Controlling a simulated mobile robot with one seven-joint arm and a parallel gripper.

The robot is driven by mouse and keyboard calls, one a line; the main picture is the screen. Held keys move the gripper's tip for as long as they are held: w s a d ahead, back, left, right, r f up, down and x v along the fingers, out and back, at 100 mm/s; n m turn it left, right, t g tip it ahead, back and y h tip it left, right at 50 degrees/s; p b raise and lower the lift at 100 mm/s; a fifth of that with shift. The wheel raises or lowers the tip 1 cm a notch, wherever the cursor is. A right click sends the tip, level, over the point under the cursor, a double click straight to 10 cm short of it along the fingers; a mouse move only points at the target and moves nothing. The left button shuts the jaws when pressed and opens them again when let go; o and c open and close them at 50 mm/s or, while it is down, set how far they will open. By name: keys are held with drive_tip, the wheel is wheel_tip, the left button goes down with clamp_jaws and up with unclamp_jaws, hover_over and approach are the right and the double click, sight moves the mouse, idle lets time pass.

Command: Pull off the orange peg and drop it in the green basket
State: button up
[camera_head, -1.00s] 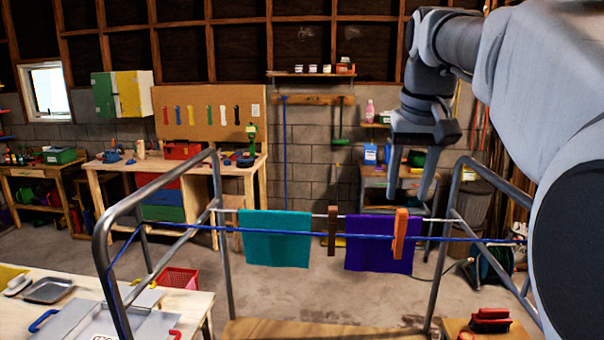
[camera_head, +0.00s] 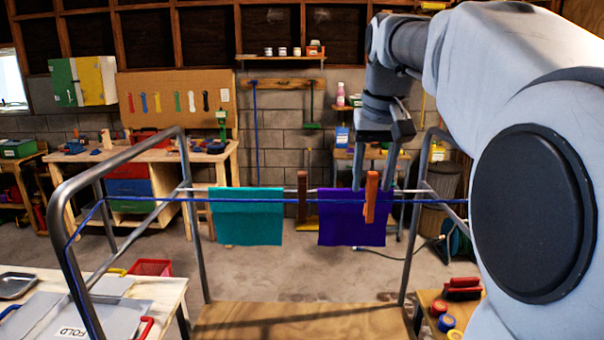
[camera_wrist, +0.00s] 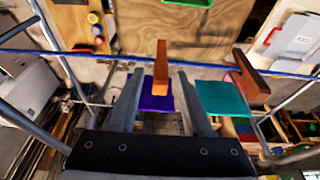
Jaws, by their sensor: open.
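The orange peg (camera_head: 371,200) stands upright, clipped on the blue line over the purple cloth (camera_head: 340,220). My gripper (camera_head: 371,187) is open and points down near the top of the peg in the head view. In the wrist view my gripper (camera_wrist: 160,74) has one finger on each side of the orange peg (camera_wrist: 160,62), with nothing gripped. I cannot tell whether a finger touches it. A green basket (camera_wrist: 187,3) is partly in view at the top edge of the wrist view; I do not make it out in the head view.
A brown-red peg (camera_head: 302,200) stands left of the orange one, by the teal cloth (camera_head: 246,220). The metal rack frame (camera_head: 62,195) surrounds the lines. A wooden board (camera_head: 290,320) lies below. A red basket (camera_head: 151,267) and a white table (camera_head: 150,295) are at left.

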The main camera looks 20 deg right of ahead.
clamp_jaws()
drive_tip(key=shift+r, duration=0.15)
drive_tip(key=shift+r+p, duration=2.9)
drive_tip(key=shift+p, duration=0.05)
drive_tip(key=shift+f, duration=0.1)
